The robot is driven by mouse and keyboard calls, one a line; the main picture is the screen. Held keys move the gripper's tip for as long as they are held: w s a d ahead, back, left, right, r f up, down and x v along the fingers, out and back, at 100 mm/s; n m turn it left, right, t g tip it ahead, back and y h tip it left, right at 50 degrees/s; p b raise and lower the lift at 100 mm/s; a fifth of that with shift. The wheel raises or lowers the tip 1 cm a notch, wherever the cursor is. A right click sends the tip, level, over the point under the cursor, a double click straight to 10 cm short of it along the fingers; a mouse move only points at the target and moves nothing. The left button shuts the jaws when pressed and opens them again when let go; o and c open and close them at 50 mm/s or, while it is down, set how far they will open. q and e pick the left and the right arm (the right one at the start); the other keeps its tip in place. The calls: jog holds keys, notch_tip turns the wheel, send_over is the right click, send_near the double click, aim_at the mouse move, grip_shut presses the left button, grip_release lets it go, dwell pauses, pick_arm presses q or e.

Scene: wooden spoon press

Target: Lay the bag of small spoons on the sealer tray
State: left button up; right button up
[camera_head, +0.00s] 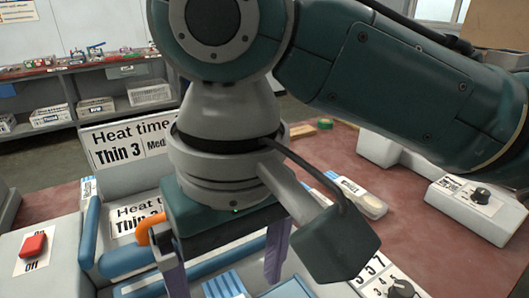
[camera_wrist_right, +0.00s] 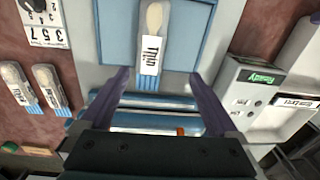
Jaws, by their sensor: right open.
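A clear bag with a pale wooden spoon, a white label and a blue striped end (camera_wrist_right: 152,30) lies on the pale blue sealer tray (camera_wrist_right: 112,48). I cannot tell from its label whether it is the small-spoon bag. Part of this bag shows low in the head view (camera_head: 226,287). My right gripper (camera_wrist_right: 160,80) is open, its purple fingers apart on either side of the bag's striped end; it also shows in the head view (camera_head: 225,278). My left gripper is not in view.
Two similar bags (camera_wrist_right: 18,85) (camera_wrist_right: 49,88) lie on the red-brown table; one shows in the head view (camera_head: 360,197). Blue sealer bars (camera_wrist_right: 155,118) run beside the tray. A box with a green Ready display (camera_wrist_right: 258,77) and a numbered dial (camera_wrist_right: 42,15) flank it.

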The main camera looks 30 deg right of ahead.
jog(key=s+a+f+n+t+y, duration=0.1)
jog(key=s+a+f+y, duration=0.2)
jog(key=s, duration=0.2)
jog(key=s+d+t+h, duration=0.1)
jog(key=s+d, duration=0.2)
jog(key=d, duration=0.3)
jog(key=s+d+f+t+h, duration=0.1)
jog(key=s+d+h, duration=0.1)
jog(key=d, duration=0.5)
jog(key=shift+s+d+f, duration=0.25)
jog(key=shift+s+f, duration=0.05)
jog(key=shift+s, duration=0.5)
